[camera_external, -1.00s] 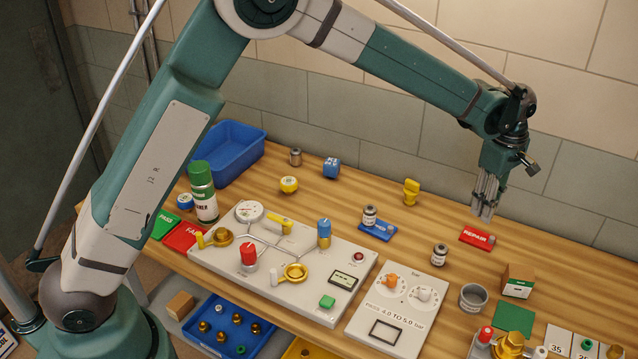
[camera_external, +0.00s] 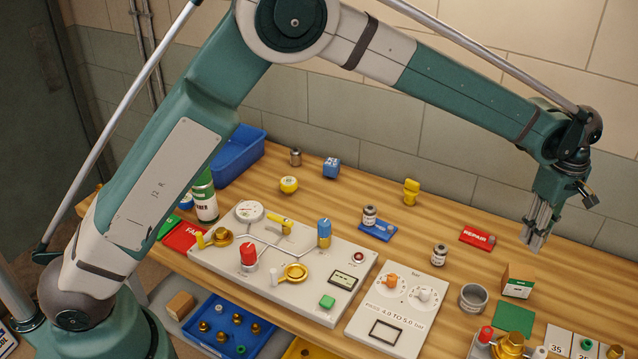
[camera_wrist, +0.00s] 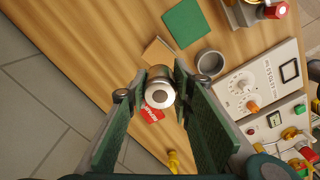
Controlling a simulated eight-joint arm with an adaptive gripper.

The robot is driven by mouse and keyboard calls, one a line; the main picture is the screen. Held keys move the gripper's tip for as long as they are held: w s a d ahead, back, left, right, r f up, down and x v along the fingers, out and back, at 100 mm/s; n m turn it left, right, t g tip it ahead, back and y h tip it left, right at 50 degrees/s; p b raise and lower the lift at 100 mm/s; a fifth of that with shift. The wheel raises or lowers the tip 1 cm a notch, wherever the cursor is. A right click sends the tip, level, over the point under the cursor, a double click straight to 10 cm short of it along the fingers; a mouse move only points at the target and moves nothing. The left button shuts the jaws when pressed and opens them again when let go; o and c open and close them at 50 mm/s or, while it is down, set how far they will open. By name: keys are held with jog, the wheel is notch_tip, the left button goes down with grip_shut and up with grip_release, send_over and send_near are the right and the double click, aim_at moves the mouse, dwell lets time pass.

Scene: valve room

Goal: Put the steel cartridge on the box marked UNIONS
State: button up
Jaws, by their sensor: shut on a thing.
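My gripper (camera_external: 534,243) is shut on a steel cartridge and holds it in the air over the right part of the bench. In the wrist view the cartridge (camera_wrist: 160,91) is a short metal cylinder with a pale ring on its end, between the two fingers of my gripper (camera_wrist: 160,84). In the external view the fingers mostly hide it. A small cardboard box with a green and white label (camera_external: 517,288) stands below my gripper, apart from it; its lettering is too small to read. In the wrist view this box (camera_wrist: 157,50) is partly hidden behind the cartridge.
A grey cup (camera_external: 473,298) stands left of the box, and a green mat (camera_external: 513,318) lies in front. A red REPAIR mat (camera_external: 477,238) lies behind. Small labelled cylinders (camera_external: 440,256) stand on the bench. A white dial panel (camera_external: 397,310) is further left.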

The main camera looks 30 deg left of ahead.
jog(key=shift+f, duration=0.1)
send_over(522, 271)
jog(key=shift+s+f, duration=0.1)
jog(key=shift+f, duration=2.9)
jog(key=shift+f+p, duration=0.35)
jog(key=shift+f, duration=1.55)
jog(key=shift+f, duration=0.2)
jog(key=o, duration=1)
jog(key=shift+r, duration=0.2)
jog(key=shift+r+b, duration=0.3)
jog(key=shift+r, duration=5.7)
